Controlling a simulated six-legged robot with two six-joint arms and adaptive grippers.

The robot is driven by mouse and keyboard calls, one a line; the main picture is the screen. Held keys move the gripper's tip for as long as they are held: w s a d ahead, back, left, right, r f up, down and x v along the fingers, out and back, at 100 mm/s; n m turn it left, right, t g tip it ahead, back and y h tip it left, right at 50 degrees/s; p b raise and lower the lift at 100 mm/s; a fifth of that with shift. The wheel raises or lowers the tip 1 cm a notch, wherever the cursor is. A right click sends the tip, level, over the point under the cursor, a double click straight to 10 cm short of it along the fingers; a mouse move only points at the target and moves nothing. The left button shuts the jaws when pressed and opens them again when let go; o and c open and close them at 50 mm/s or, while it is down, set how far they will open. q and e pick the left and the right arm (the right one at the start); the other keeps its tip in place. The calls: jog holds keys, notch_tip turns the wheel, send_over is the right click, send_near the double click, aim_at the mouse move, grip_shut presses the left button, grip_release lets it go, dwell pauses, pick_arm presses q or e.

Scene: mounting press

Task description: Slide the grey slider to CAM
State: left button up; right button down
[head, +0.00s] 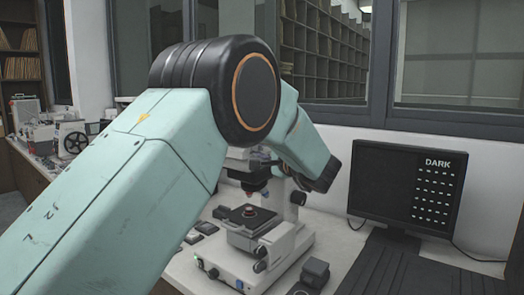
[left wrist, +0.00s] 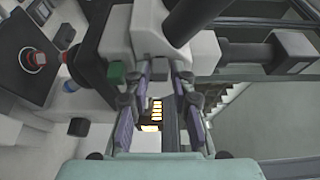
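The microscope-like press (head: 262,225) stands on the white bench behind my left arm. My left forearm crosses the head view and bends down to the right of it; the fingers are hidden there. In the left wrist view my left gripper (left wrist: 162,74) has its two fingers apart, with the tips up at the press's white head (left wrist: 165,40). A small grey block, possibly the grey slider (left wrist: 160,68), shows between the fingertips. I cannot tell whether the fingers touch it. A green block (left wrist: 115,72) sits just left of the tips. No CAM label is readable. My right gripper is out of view.
A monitor (head: 408,185) reading DARK stands to the right. A small grey box (head: 315,272) lies on the bench in front of the press. In the left wrist view, the dark stage (left wrist: 40,58) with a red-topped piece is at left, and a bar with a grey block (left wrist: 292,52) extends right.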

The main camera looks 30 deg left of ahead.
pick_arm(q)
jog(key=shift+a+f, duration=0.1)
jog(key=shift+a, duration=0.05)
jog(key=shift+c, duration=0.7)
grip_shut()
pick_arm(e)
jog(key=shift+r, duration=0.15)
